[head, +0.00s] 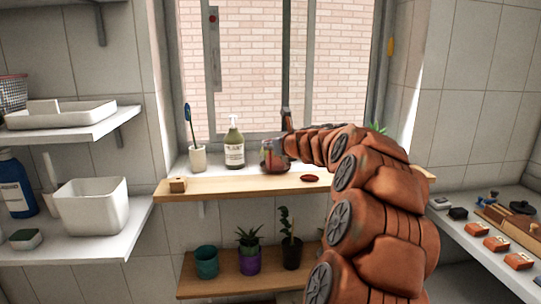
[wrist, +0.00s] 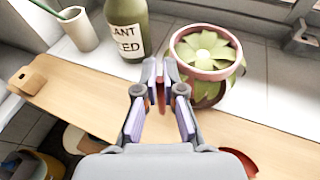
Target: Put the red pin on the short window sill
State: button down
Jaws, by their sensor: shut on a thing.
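My gripper (wrist: 160,72) is shut on a small, thin red pin (wrist: 161,94), which shows between its fingers in the wrist view. The fingertips are above the back part of the wooden board, near the white tiled window sill (wrist: 262,98). In the head view my gripper (head: 275,142) is in front of the window, and the pin cannot be made out there. The sill runs behind the wooden board (head: 235,187). I cannot tell whether the pin touches anything.
On the sill stand a toothbrush cup (head: 198,158), a green bottle (head: 234,150) and a plant pot (wrist: 203,72) close right of the fingertips. A red oval dish (head: 310,178) and wooden block (head: 178,185) lie on the board. Potted plants stand below.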

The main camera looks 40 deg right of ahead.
jog(key=shift+w+d+f+b, duration=0.1)
jog(key=shift+w+f, duration=0.05)
jog(key=shift+f, duration=0.45)
jog(key=shift+w+d+f+b, duration=0.1)
jog(key=shift+w+f+b, duration=0.05)
jog(key=shift+f, duration=0.4)
jog(key=shift+w+d+f+b, duration=0.1)
jog(key=shift+w+f, duration=0.05)
jog(key=shift+f, duration=0.45)
jog(key=c, duration=1.6)
grip_release()
jog(key=shift+f, duration=0.1)
jog(key=shift+s+r, duration=0.3)
jog(key=shift+s, duration=0.2)
jog(key=v, duration=1.1)
jog(key=shift+a, duration=0.1)
